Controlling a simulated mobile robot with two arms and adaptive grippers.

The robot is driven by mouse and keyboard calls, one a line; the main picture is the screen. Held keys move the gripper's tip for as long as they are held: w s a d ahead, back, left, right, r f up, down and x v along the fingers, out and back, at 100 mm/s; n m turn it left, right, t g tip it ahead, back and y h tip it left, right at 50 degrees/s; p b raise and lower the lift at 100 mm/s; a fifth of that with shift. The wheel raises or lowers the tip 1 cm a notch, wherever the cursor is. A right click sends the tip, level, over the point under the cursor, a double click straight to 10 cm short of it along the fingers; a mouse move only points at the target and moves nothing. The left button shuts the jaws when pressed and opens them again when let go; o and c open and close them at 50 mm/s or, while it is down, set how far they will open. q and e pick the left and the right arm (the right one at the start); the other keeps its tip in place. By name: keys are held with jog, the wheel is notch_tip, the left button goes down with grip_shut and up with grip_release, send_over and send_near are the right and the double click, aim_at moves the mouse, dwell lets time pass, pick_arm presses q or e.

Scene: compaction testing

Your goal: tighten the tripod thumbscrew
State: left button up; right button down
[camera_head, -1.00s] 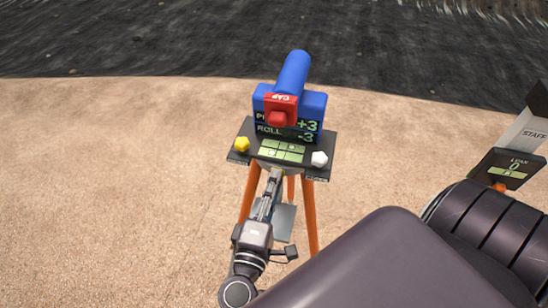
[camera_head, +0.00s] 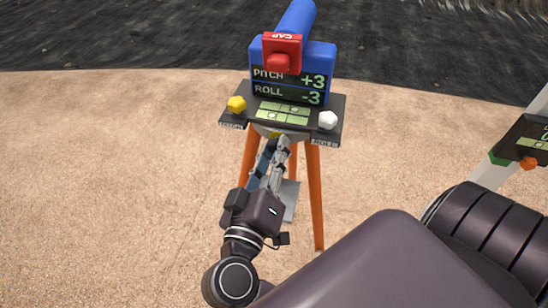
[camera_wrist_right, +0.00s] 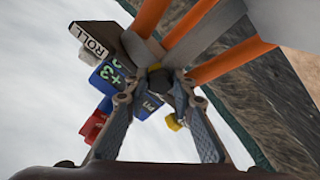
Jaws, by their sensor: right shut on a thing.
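The orange-legged tripod (camera_head: 314,195) stands on the sand. Its dark top plate (camera_head: 240,120) carries a blue instrument (camera_head: 318,58) with a red cap (camera_head: 283,50); the display reads pitch +3, roll -3. My right gripper (camera_head: 276,142) is below the plate's front edge, between the tripod legs, shut on a small part under the plate, apparently the thumbscrew. In the right wrist view, the fingertips (camera_wrist_right: 157,88) close around a dark part beneath the tripod head, mostly hidden by the fingers. My left gripper is not in view.
A yellow knob (camera_head: 237,104) and a white knob (camera_head: 328,120) sit on the plate's left and right corners, beside a green level panel (camera_head: 283,113). A staff with a dark readout box (camera_head: 525,140) stands at the right. Open sand (camera_head: 110,170) lies to the left.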

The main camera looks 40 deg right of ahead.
jog(key=shift+f+m+b, duration=0.2)
jog(key=shift+m+b, duration=0.5)
jog(key=c, duration=1.6)
grip_release()
jog(key=shift+r, duration=0.15)
